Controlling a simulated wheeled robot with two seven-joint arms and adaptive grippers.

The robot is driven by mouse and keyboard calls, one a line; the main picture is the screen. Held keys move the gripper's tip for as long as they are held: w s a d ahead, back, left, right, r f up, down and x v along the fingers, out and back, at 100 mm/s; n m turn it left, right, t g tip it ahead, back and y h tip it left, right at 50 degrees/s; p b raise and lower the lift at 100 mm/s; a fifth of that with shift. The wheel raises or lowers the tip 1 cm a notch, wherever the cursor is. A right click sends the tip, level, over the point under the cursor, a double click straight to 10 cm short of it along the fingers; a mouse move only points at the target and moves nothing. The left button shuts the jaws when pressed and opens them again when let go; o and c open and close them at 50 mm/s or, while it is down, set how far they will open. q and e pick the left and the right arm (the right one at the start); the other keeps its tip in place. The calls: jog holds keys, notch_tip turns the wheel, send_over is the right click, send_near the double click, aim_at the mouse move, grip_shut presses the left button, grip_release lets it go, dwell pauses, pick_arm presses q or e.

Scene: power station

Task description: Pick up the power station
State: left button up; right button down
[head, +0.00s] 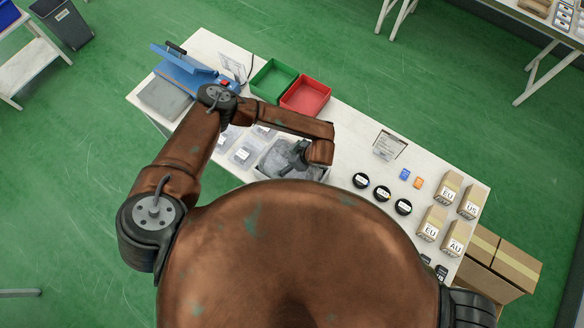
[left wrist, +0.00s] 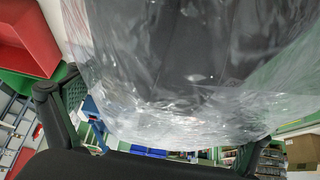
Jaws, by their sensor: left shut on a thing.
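The power station (left wrist: 190,50) is a dark, boxy thing wrapped in clear, shiny plastic, and it fills the upper middle of the left wrist view. In the head view a grey, plastic-wrapped shape (head: 272,161) lies under my left gripper (head: 294,158) at the table's near side. My left gripper also shows in the left wrist view (left wrist: 155,125), with its dark fingers on either side of the wrapped thing, shut on it. My arm and body hide part of it in the head view. My right gripper is out of view.
On the white table (head: 345,130) stand a green tray (head: 272,80), a red tray (head: 307,95), a blue device (head: 187,72) and round black items (head: 382,193). Small brown boxes (head: 432,223) stand at the right end. Cartons (head: 508,262) sit beyond it.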

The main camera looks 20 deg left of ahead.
pick_arm(q)
jog(key=c, duration=0.6)
jog(key=shift+w+r, duration=0.1)
jog(key=shift+w, duration=0.1)
jog(key=shift+c, duration=0.3)
jog(key=shift+r, duration=0.15)
